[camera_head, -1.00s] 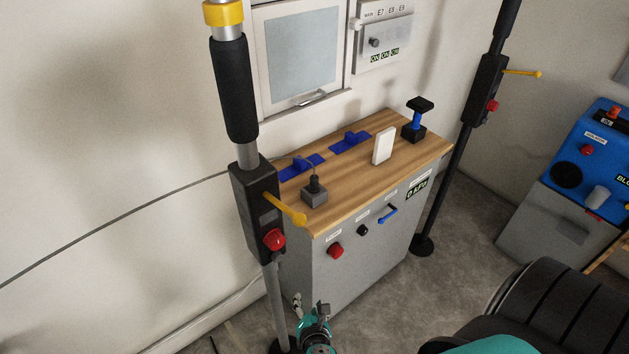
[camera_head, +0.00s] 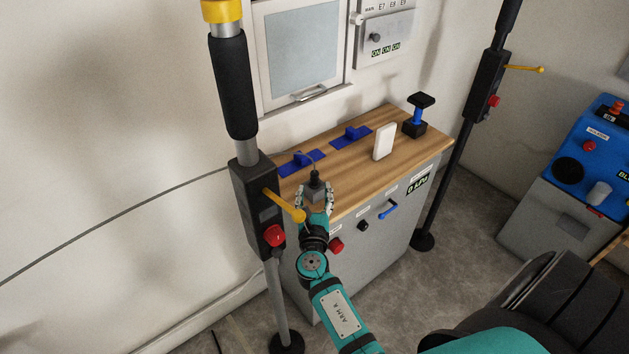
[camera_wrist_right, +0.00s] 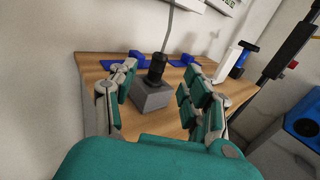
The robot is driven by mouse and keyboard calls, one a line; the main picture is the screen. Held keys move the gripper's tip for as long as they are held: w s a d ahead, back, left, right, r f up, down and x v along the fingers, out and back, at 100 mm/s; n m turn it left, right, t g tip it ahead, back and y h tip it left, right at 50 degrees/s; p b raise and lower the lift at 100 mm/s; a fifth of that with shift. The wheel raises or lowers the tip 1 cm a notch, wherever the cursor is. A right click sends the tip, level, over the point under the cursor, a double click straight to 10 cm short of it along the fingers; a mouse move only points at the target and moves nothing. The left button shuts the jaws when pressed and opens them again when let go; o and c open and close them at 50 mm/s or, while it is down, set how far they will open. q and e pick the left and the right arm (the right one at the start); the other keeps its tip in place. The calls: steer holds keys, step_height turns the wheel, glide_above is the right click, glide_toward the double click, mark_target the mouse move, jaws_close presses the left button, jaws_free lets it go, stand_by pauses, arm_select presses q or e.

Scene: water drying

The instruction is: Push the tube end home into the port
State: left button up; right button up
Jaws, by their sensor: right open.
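A grey block (camera_head: 316,195) sits near the front left corner of the wooden bench top. A black tube end (camera_head: 315,180) stands upright at the top of it; it shows larger in the right wrist view (camera_wrist_right: 157,66). A thin grey tube (camera_wrist_right: 168,28) rises from it. I cannot tell how deep the tube end sits in the port, since the port's mouth is hidden. My right gripper (camera_head: 315,192) is open, with one finger on each side of the block. In the wrist view the fingers (camera_wrist_right: 160,84) flank the block with visible gaps. My left gripper is out of view.
A black post (camera_head: 254,210) with a yellow lever (camera_head: 286,206) stands close left of my right arm. On the bench (camera_head: 352,196) are blue clamps (camera_head: 352,135), a white block (camera_head: 384,142) and a blue-black stand (camera_head: 417,118). A red knob (camera_head: 336,245) is on the bench front.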

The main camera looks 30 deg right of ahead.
mark_target(315, 178)
steer(key=shift+b+x, duration=0.6)
steer(key=shift+x, duration=2.55)
steer(key=shift+s, duration=0.1)
steer(key=shift+c, duration=0.4)
jaws_close()
